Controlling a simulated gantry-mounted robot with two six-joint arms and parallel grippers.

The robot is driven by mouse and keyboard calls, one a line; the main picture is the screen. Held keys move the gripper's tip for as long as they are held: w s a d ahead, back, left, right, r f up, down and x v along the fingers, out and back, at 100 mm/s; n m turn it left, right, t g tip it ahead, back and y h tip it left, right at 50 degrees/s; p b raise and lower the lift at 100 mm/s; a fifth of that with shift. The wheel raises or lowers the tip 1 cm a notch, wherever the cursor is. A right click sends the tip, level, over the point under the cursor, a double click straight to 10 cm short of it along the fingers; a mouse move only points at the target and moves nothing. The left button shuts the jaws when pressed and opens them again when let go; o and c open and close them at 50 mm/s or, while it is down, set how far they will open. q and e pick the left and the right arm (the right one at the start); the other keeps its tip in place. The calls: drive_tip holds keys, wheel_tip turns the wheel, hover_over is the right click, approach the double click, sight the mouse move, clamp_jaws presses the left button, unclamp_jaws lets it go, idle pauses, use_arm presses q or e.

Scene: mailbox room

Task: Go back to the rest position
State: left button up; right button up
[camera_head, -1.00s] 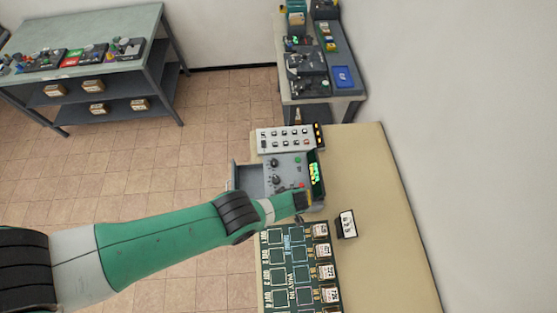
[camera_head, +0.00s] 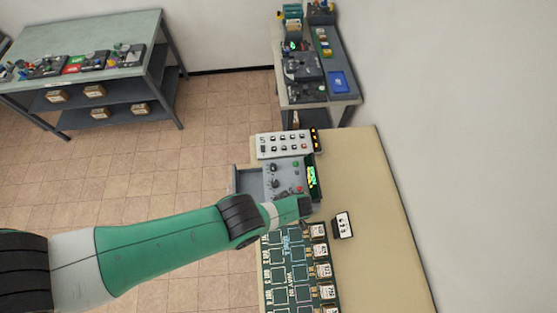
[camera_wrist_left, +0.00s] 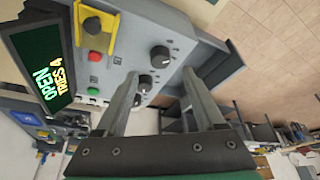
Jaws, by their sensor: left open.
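My left arm comes in from the left in the head view. Its gripper (camera_head: 306,207) is at the near right corner of the grey control box. In the left wrist view the two fingers of the left gripper (camera_wrist_left: 160,85) are apart with nothing between them. The control box (camera_wrist_left: 185,40) is just beyond the fingers, with black knobs, red and green buttons and a yellow part. Its display (camera_wrist_left: 42,75) reads OPEN and TRIES 4. The box also shows in the head view (camera_head: 284,180), with an open drawer (camera_head: 247,180) at its left. My right gripper is not in view.
The beige table (camera_head: 385,240) holds a white button panel (camera_head: 283,144), a green board (camera_head: 290,260) with several labelled blocks, and a small numbered sign (camera_head: 343,225). The table's right part is bare. A grey workbench (camera_head: 110,35) and another bench (camera_head: 345,60) stand behind.

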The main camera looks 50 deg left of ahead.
use_arm(q)
drive_tip(key=shift+v, duration=0.85)
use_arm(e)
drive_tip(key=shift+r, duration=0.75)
